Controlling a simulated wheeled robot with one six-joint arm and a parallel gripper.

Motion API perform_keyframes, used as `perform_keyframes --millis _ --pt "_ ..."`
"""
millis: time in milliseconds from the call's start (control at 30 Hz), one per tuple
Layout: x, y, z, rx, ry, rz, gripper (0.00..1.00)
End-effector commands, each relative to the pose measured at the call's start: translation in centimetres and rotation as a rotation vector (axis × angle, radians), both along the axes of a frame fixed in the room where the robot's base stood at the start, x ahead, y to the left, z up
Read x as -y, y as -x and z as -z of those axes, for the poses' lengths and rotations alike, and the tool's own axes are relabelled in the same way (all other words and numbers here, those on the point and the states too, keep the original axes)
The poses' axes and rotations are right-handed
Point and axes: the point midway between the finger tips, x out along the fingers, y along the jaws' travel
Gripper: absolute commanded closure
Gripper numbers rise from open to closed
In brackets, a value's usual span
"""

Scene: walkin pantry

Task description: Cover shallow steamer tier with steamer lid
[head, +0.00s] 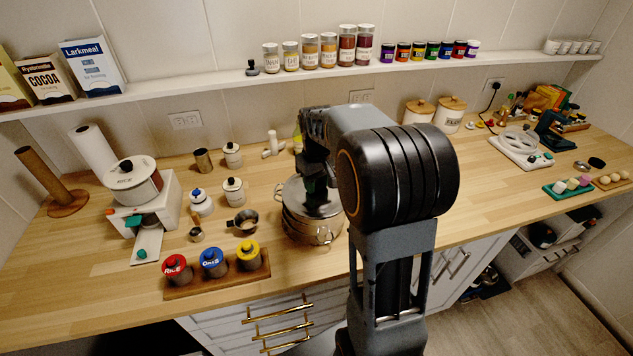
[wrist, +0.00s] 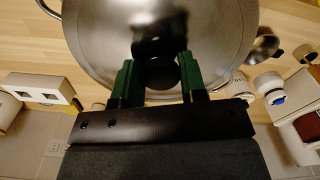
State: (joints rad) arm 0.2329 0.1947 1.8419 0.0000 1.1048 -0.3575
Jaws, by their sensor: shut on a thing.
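The steamer lid (head: 293,192) is a round metal dome with a dark knob. It lies over a metal steamer stack (head: 312,234) with side handles near the front of the counter. The shallow steamer tier seems to be part of this stack, but I cannot pick out its rim. My gripper (head: 317,187) is above the lid, partly hidden by my arm. In the wrist view the lid (wrist: 105,35) fills the upper middle, and my gripper's green fingers (wrist: 157,78) are shut on its dark knob. I cannot tell whether the lid rests on the stack or hovers slightly.
A small metal pan (head: 243,221) and white jars (head: 233,191) stand left of the stack. A wooden rack with red, blue and yellow lidded jars (head: 213,263) is at front left. Wooden-lidded canisters (head: 450,113) stand behind right.

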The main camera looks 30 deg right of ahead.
Motion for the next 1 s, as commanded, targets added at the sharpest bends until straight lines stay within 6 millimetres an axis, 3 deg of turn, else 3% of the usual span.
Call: perform_keyframes --millis 500,533,833,1000 --pt "0.00 -0.01 0.59 0.001 0.000 0.000 0.89" --pt "0.00 -0.02 0.55 0.001 0.000 0.000 0.59" --pt "0.00 -0.01 0.54 0.000 0.000 0.000 0.31" --pt "-0.01 0.01 0.58 0.000 0.000 0.000 0.31"
